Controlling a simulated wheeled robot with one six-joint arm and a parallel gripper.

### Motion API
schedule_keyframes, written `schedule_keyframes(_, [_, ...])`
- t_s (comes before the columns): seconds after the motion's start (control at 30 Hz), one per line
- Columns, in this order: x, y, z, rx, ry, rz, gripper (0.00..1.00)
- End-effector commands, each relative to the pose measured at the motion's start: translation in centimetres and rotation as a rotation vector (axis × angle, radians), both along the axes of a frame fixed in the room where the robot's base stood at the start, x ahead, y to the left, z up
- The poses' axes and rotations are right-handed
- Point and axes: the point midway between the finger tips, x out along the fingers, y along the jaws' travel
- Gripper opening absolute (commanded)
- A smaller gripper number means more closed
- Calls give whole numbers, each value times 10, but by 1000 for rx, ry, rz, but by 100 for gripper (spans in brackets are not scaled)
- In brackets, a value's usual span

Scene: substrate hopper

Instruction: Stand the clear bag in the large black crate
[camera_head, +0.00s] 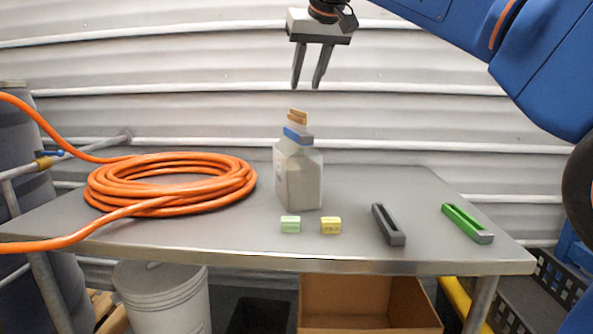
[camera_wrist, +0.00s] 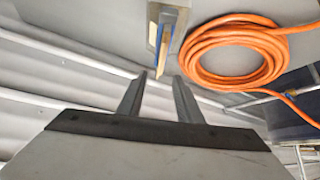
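The clear bag (camera_head: 298,182) stands upright on the metal table, greyish and full, with a blue clip (camera_head: 298,136) across its neck and a tan wooden piece (camera_head: 298,116) at the top. In the wrist view the bag (camera_wrist: 180,17) shows from above, just beyond the fingertips, partly behind the clip and wooden piece. My gripper (camera_head: 307,86) is open and empty, above the bag and apart from it. Its fingers also show in the wrist view (camera_wrist: 159,78). A slotted black crate (camera_head: 545,273) shows at the lower right, below table height, partly cut off.
A coiled orange hose (camera_head: 170,184) lies on the table's left. Green (camera_head: 290,224) and yellow (camera_head: 331,225) small blocks, a dark clip (camera_head: 388,225) and a green clip (camera_head: 467,223) lie near the front. A white bucket (camera_head: 163,300), small black bin (camera_head: 258,316) and cardboard box (camera_head: 365,304) are below.

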Motion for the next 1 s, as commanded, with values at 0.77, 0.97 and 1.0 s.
schedule_keyframes(0.77, [44, 18, -70, -3, 1, 1, 32])
schedule_keyframes(0.97, [58, 25, -91, -1, 0, 0, 32])
schedule_keyframes(1.0, [60, 25, -93, -1, 0, 0, 32])
